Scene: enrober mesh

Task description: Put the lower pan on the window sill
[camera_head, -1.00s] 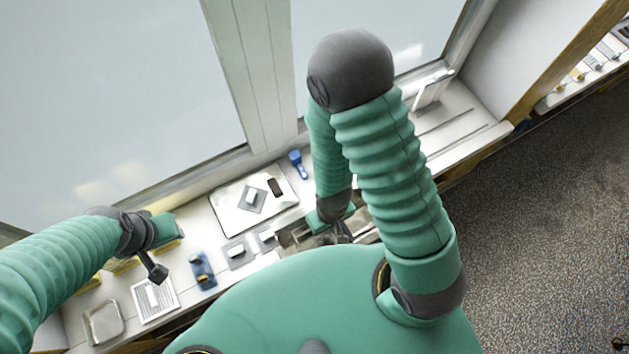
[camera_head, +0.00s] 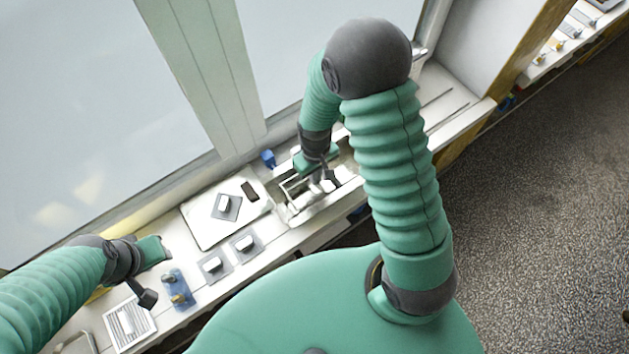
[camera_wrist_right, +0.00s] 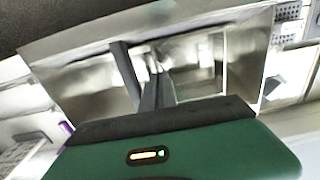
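A shiny metal pan-like vessel with rectangular walls (camera_head: 296,211) lies at the right part of the white counter, under my right gripper (camera_head: 326,181). The right wrist view shows its wide metal rim and wall (camera_wrist_right: 80,82) close around my right gripper's fingers (camera_wrist_right: 140,55). The two dark fingers reach over its bright inside with a gap between them; I cannot tell whether they grip its edge. Which pan is the lower one is unclear. My left gripper (camera_head: 146,297) hangs over the counter's left part, near a striped white plate; its opening is unclear.
The window sill (camera_head: 170,200) runs along the glass behind the counter. The window post (camera_head: 200,75) rises behind.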

